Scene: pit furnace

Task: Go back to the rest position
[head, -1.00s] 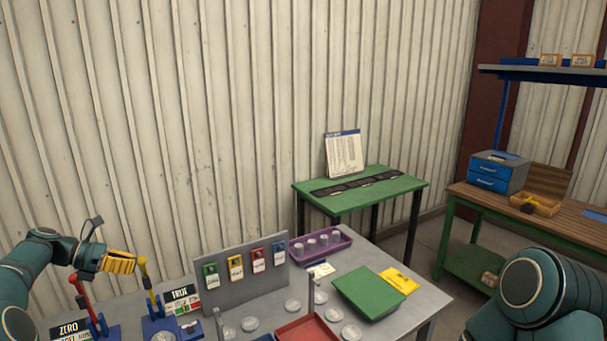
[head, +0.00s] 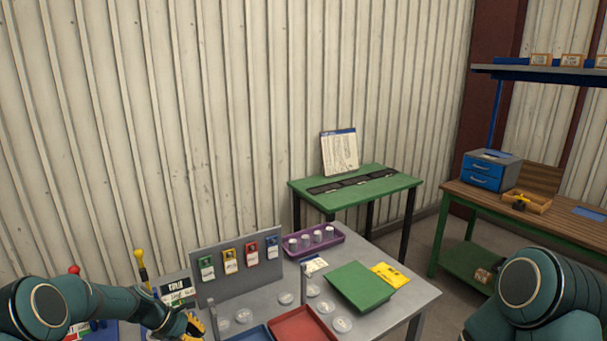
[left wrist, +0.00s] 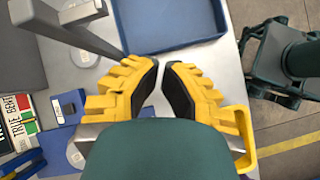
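My left gripper (head: 192,327) has yellow fingers and is low at the bottom edge of the head view, over the grey table's (head: 400,305) near-left part. The left forearm lies across the lower left of the head view, hiding much of the stands there. My right arm shows only as a teal link at the lower right; its gripper is out of view.
A yellow-knobbed lever (head: 139,257) and a TRUE sign (head: 177,292) stand close beside the left arm. A grey panel with coloured tags (head: 207,285), a blue tray (left wrist: 165,25), a red tray (head: 300,327) and a green board (head: 361,288) crowd the table.

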